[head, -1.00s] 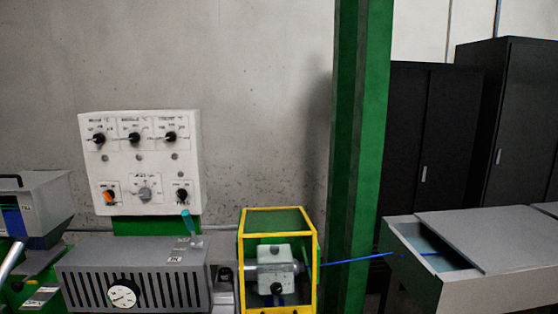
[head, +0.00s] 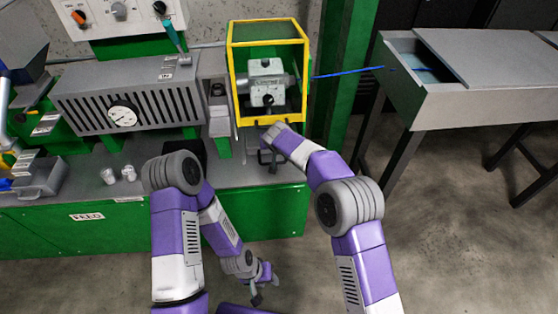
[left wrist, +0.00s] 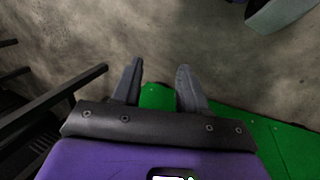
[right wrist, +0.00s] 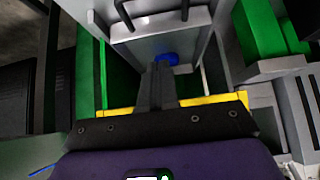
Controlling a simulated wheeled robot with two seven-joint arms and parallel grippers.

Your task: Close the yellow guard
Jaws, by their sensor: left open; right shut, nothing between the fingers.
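The yellow guard (head: 304,75) is a yellow-edged box frame around a grey machine block (head: 266,84) on the green bench. The block shows through its front; I cannot tell whether the guard is fully closed. A yellow edge (right wrist: 215,99) crosses the right wrist view. My right gripper (head: 268,160) is in front of and just below the guard's lower front edge. Its fingers (right wrist: 163,68) are together and empty; contact with the guard is unclear. My left gripper (head: 260,293) hangs low in front of the bench, open and empty, its fingers apart in the left wrist view (left wrist: 158,75).
A blue cable (head: 346,73) runs from the guard's right side to a grey trough (head: 455,108). A grey vented box with a gauge (head: 128,105) stands left of the guard. A green post (head: 343,80) rises behind. Small metal cups (head: 108,176) stand on the bench.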

